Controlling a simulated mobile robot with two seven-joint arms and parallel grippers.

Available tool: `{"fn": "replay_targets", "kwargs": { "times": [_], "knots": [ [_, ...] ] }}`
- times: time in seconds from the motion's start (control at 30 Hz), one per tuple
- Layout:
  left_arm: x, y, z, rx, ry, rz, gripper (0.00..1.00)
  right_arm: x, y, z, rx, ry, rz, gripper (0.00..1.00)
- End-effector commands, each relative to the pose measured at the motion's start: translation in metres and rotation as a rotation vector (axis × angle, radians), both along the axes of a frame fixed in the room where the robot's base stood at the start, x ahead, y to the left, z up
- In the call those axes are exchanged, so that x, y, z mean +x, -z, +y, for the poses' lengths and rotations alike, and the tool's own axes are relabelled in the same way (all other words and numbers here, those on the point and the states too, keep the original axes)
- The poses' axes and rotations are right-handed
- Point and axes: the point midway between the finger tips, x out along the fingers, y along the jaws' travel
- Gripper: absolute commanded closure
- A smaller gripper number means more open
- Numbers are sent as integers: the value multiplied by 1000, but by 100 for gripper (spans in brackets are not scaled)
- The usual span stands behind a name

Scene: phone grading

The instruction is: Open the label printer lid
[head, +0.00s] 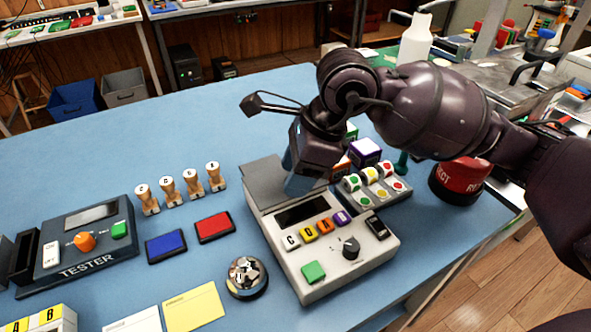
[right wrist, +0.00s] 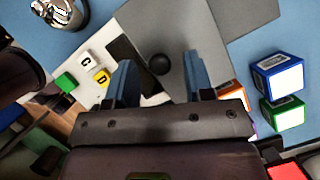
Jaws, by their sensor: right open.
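The label printer (head: 334,272) is a pale box with a dark screen, lettered coloured buttons, a green button and a dial. Its grey lid (head: 262,182) looks down at the back; my right gripper partly hides it. My right gripper (head: 300,180) is over the lid, pointing down. In the right wrist view the lid (right wrist: 196,45) lies beneath the two blue fingers of the gripper (right wrist: 158,62). The fingers are apart, with a round dark knob (right wrist: 159,64) between them. I cannot tell whether they touch it. My left gripper is not in view.
A rack of coloured buttons (head: 385,187) and small boxes (head: 364,152) stand right of the printer, near a red round button (head: 460,178). Red (head: 214,227) and blue (head: 166,246) pads, stamps (head: 169,192), a bell (head: 246,277) and the tester (head: 85,240) are left.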

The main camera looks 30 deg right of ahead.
Motion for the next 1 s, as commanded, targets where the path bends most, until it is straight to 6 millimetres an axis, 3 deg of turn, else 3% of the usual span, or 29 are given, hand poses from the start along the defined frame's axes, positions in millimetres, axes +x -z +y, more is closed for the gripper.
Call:
{"fn": "replay_targets", "kwargs": {
  "times": [0.1,0.4,0.77,1.0],
  "knots": [
    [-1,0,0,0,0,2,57,0,0,0,0,0,0,55],
    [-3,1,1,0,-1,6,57,0,0,0,0,0,0,100],
    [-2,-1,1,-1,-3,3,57,1,-3,0,-1,0,17,100],
    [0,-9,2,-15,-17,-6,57,6,-14,0,-4,1,120,100]
  ]
}}
